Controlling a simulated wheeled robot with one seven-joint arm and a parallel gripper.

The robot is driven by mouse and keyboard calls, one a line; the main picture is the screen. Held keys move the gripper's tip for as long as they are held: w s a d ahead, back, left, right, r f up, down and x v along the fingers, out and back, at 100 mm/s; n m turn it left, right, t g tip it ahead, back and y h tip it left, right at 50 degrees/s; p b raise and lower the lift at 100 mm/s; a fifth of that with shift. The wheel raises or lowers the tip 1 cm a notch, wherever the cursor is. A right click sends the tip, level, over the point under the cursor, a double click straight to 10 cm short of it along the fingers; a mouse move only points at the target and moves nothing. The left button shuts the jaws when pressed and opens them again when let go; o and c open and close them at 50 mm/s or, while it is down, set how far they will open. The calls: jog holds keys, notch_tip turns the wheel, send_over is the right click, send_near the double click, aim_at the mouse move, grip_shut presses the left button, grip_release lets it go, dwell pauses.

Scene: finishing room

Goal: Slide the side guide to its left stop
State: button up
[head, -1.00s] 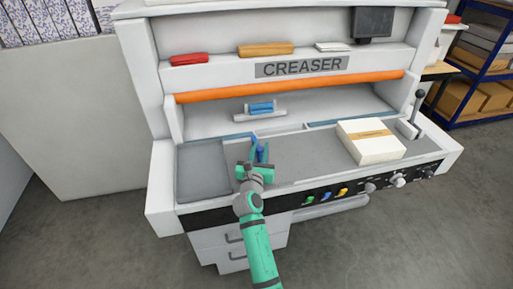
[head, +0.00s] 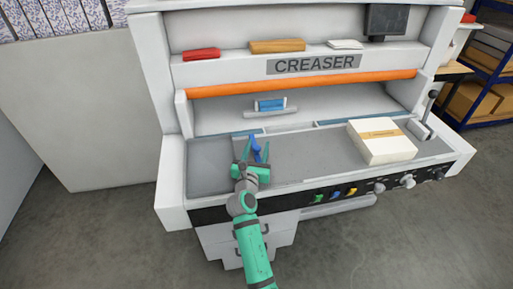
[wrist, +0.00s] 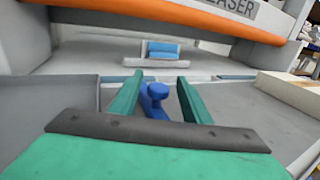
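The side guide shows as a blue piece with a round knob (head: 256,149) on the creaser's grey bed, just right of the raised dark panel; it also shows in the wrist view (wrist: 155,92). My gripper (head: 254,152) is over the bed from the front, its green fingers apart. In the wrist view my gripper (wrist: 158,88) has one finger on each side of the blue knob. I cannot make out the left stop.
The raised dark panel (head: 208,168) fills the bed's left end. A white box with a tan band (head: 382,140) stands on the bed at right. A small holder with a blue block (head: 270,104) is behind, under the orange bar (head: 300,85). Coloured buttons (head: 335,194) line the front.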

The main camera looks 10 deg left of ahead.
jog(key=s, duration=1)
jog(key=shift+s+d, duration=0.2)
jog(key=shift+s, duration=0.2)
